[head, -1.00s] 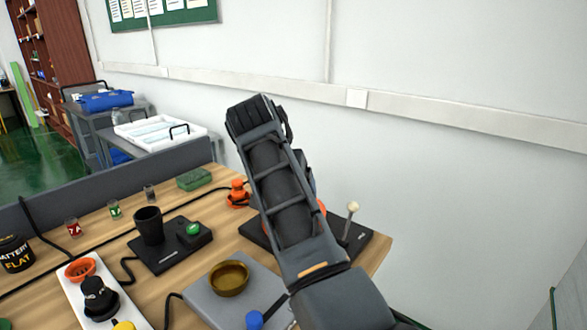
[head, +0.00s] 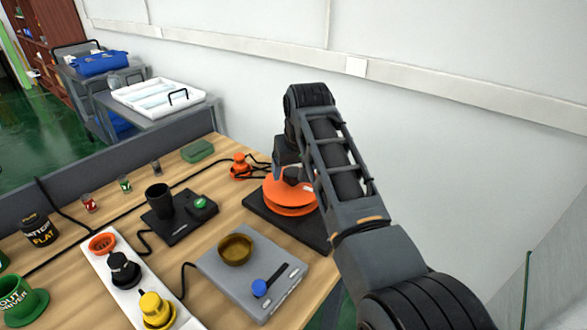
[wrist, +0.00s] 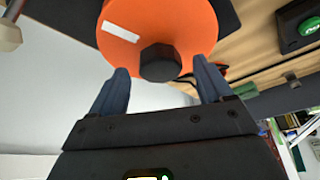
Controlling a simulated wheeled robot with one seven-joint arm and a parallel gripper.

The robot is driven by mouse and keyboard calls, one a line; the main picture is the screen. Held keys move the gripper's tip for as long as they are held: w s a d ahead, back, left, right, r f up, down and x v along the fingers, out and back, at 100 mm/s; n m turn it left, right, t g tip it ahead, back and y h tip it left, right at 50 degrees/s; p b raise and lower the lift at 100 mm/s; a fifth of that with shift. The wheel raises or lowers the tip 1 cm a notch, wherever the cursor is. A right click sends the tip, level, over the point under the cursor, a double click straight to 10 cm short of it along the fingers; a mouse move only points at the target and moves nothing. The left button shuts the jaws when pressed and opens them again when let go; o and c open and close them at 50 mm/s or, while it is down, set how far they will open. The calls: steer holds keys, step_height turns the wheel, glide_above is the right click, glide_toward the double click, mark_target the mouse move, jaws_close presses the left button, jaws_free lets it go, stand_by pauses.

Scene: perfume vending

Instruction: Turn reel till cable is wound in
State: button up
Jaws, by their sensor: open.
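The orange reel (head: 288,198) stands on a black base (head: 262,212) near the table's right end. In the wrist view the reel's face (wrist: 195,22) carries a white mark and a dark central knob (wrist: 160,62). My gripper (wrist: 160,70) is open, one finger on each side of that knob in the picture; contact cannot be told. In the head view my gripper (head: 284,168) is above the reel, partly hidden by my arm. Black cable (head: 258,164) lies by an orange plug-like piece (head: 240,166) beside the reel. A pale ball-topped lever (wrist: 8,36) shows at the wrist view's left edge.
A grey box with a brass bowl (head: 236,249) and blue knob (head: 259,288) stands in front. A black cup (head: 158,197) and green button (head: 201,203) are to the left. The white wall is close behind the reel.

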steer(key=shift+w+a+f, duration=0.1)
steer(key=shift+w+f, duration=0.15)
steer(key=shift+f, duration=0.35)
jaws_close()
stand_by(0.4)
